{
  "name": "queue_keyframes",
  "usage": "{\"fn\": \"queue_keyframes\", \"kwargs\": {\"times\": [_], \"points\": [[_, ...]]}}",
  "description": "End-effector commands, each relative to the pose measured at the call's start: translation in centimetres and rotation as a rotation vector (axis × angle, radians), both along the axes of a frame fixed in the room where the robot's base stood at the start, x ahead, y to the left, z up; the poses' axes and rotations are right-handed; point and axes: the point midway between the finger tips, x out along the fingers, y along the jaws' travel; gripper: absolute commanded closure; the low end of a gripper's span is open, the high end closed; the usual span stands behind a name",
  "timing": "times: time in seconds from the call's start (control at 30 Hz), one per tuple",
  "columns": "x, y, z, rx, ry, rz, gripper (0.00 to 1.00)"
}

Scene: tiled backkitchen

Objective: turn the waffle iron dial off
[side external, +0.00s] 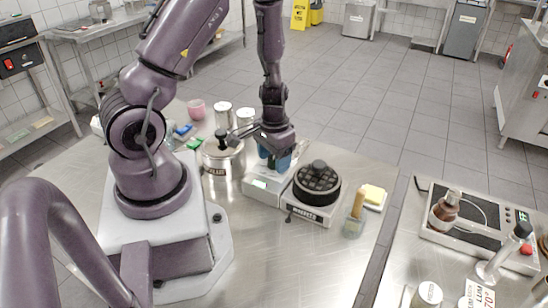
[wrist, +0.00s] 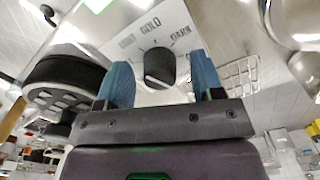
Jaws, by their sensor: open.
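A black dial (wrist: 159,67) stands on a white panel (wrist: 182,22) with printed words, GOLD and DARK legible, in the wrist view. Its exact setting is not clear to me. The black round waffle iron (side external: 317,184) sits on a pale base in the side view, and its dark plate (wrist: 62,75) shows at the left of the wrist view. My gripper (side external: 276,160) points down over the white unit left of the waffle iron. In the wrist view its blue fingers (wrist: 161,78) are open, apart on either side of the dial; contact is not visible. The side view hides the dial.
A steel pot (side external: 222,160) stands close left of my gripper. The table's front middle (side external: 290,265) is clear.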

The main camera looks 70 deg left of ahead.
Motion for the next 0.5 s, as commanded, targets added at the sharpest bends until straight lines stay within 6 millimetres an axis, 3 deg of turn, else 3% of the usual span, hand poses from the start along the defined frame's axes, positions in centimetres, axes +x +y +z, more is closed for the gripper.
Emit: {"fn": "queue_keyframes", "kwargs": {"times": [0.3,0.37,0.5], "points": [[0.06,-0.02,-0.29,0.001,-0.002,-0.001,0.39],[0.05,-0.02,-0.28,0.001,-0.002,-0.001,0.51],[0.05,-0.01,-0.27,0.000,-0.001,-0.001,0.83]]}}
